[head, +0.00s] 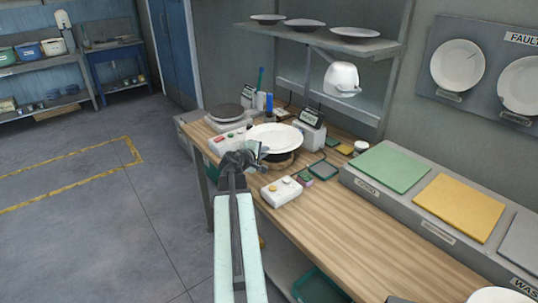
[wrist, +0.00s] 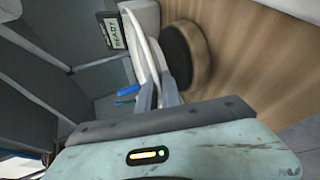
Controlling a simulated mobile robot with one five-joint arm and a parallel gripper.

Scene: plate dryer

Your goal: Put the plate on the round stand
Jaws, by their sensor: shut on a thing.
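The white plate (head: 275,136) is held roughly level over the round stand (head: 281,161) in the head view. My gripper (head: 260,152) is shut on the plate's near edge. In the wrist view the plate (wrist: 148,45) shows edge-on between my gripper's fingers (wrist: 158,90). There the round stand (wrist: 205,58) has a wooden side and a black top. A gap shows between the plate and the black top, so they look apart. In the head view the plate hides most of the stand's top.
A device with a READY display (head: 312,118) stands just behind the plate. A white button box (head: 282,191) is in front, and a red-and-green button box (head: 229,140) is at left. A dark round disc (head: 227,112) lies behind that. The bench's right front (head: 365,240) is clear.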

